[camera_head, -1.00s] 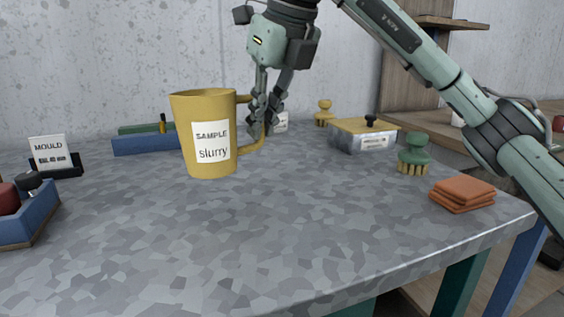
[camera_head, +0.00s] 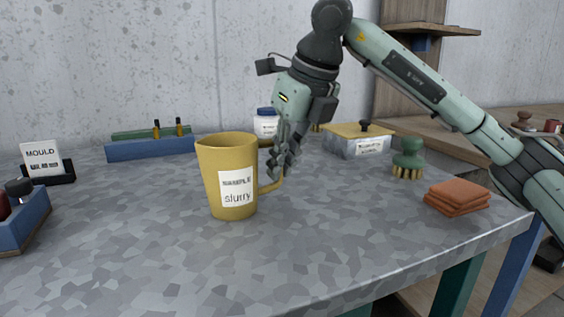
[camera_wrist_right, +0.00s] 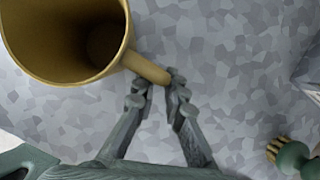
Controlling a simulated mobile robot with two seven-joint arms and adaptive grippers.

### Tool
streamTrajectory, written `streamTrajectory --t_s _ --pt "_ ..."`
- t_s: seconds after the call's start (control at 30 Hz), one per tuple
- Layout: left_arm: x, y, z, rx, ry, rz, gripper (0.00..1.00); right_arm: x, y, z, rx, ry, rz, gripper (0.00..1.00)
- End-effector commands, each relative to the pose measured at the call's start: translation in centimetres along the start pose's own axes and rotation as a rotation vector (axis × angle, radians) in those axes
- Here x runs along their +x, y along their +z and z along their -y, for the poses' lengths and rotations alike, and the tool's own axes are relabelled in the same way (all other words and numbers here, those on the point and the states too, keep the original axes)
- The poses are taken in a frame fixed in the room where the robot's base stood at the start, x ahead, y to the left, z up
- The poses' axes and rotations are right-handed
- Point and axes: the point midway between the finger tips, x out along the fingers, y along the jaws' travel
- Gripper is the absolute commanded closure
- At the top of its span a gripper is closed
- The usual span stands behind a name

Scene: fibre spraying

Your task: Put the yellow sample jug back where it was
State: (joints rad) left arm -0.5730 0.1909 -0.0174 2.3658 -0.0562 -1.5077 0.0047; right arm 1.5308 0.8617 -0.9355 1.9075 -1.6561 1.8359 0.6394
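The yellow sample jug (camera_head: 215,170), labelled "SAMPLE slurry", is upright near the middle of the grey speckled table (camera_head: 330,245). Its handle points right. I cannot tell whether its base touches the table or hangs just above it. My right gripper (camera_head: 279,172) comes down from above with its fingers shut on the handle. In the right wrist view, the jug's open rim (camera_wrist_right: 122,50) is at the upper left and the handle runs between the fingertips (camera_wrist_right: 158,84). My left gripper is not in view.
Behind stand a blue rack (camera_head: 155,148), a white jar with a blue lid (camera_head: 266,126) and a yellow-lidded box (camera_head: 357,143). A green brush (camera_head: 408,158) and folded orange cloths (camera_head: 457,197) are right. A "MOULD" sign (camera_head: 42,158) and blue tray (camera_head: 25,225) are left. The front middle is clear.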

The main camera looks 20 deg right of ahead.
Motion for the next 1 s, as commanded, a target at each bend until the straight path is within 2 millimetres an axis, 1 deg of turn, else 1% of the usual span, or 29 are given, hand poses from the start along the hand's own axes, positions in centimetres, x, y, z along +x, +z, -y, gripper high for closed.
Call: streamTrajectory --t_s 0.03,0.17,0.47,0.57,0.67,0.9,1.0 --pt "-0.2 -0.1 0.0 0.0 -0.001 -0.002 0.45 0.0 0.0 0.0 0.0 0.0 0.0 0.84" --pt "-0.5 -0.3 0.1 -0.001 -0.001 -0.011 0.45 0.0 0.0 0.0 0.0 0.0 0.0 0.68" --pt "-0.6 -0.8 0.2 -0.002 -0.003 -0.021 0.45 -0.1 0.1 0.0 0.0 0.0 0.0 0.68" --pt "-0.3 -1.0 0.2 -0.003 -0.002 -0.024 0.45 -0.8 0.1 0.0 0.0 0.0 0.003 0.68" --pt "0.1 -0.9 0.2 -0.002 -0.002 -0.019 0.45 -2.3 0.2 0.0 0.0 -0.001 0.005 0.68" --pt "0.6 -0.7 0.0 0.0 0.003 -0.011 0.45 -7.6 0.2 0.0 0.0 0.0 0.004 0.68" --pt "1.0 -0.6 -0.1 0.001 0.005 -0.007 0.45 -9.5 0.2 0.0 0.0 0.0 0.003 0.68"
